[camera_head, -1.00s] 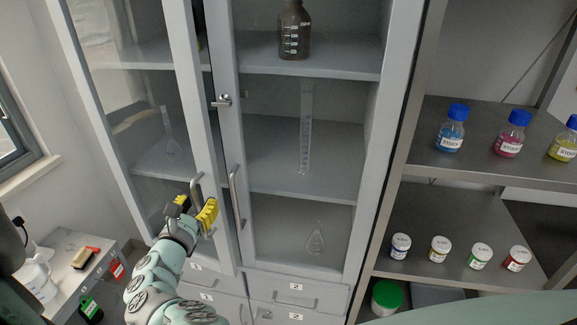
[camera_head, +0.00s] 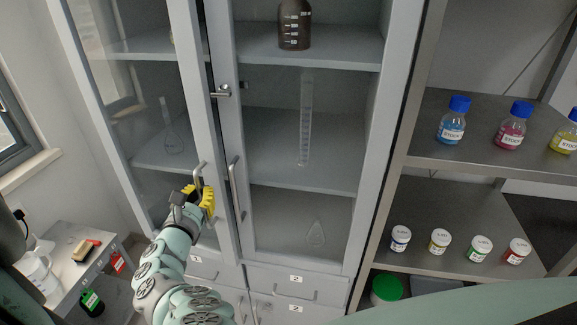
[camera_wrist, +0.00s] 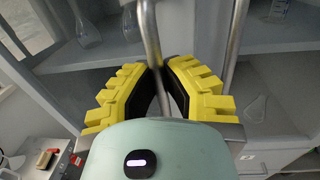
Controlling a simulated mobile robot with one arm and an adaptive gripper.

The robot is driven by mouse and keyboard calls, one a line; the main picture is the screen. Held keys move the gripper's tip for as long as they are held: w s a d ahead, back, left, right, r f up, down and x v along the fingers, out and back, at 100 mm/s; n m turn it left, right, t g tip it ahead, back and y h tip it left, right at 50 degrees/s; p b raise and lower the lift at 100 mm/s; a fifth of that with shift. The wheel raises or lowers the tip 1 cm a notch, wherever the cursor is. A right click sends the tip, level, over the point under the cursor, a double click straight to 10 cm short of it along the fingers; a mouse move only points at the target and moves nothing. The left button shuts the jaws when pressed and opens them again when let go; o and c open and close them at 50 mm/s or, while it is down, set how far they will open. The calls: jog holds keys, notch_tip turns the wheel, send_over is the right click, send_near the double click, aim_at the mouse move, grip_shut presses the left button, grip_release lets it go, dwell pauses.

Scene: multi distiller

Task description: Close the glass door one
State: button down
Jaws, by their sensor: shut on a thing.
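Glass door one (camera_head: 207,130) is the left door of the grey cabinet, above the drawer labelled 1. It stands almost flush with the right door, with a narrow dark gap between them near the top. My gripper (camera_head: 197,198) has yellow fingers shut around the door's vertical metal handle (camera_head: 199,172), at its lower part. In the wrist view, the fingers (camera_wrist: 166,68) close on the handle bar (camera_wrist: 150,38). The fingers and my wrist hide the handle's lower end.
The right glass door (camera_head: 228,130) has its own handle (camera_head: 235,185) close beside my gripper and a lock lever (camera_head: 221,91). A brown bottle (camera_head: 295,25) stands inside. A rack with bottles (camera_head: 451,120) is at right. A small white table (camera_head: 75,255) is at lower left.

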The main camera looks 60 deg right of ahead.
aim_at(211, 183)
jog(key=d, duration=0.1)
jog(key=d+b, duration=0.1)
jog(key=d, duration=0.1)
jog(key=shift+w+d+t, duration=0.25)
jog(key=shift+w+t, duration=0.1)
jog(key=shift+t, duration=0.05)
jog(key=shift+w+d, duration=0.1)
jog(key=shift+d, duration=0.15)
jog(key=c, duration=1.7)
grip_release()
jog(key=o, duration=0.7)
jog(key=shift+a, duration=0.15)
jog(key=shift+v, duration=3.7)
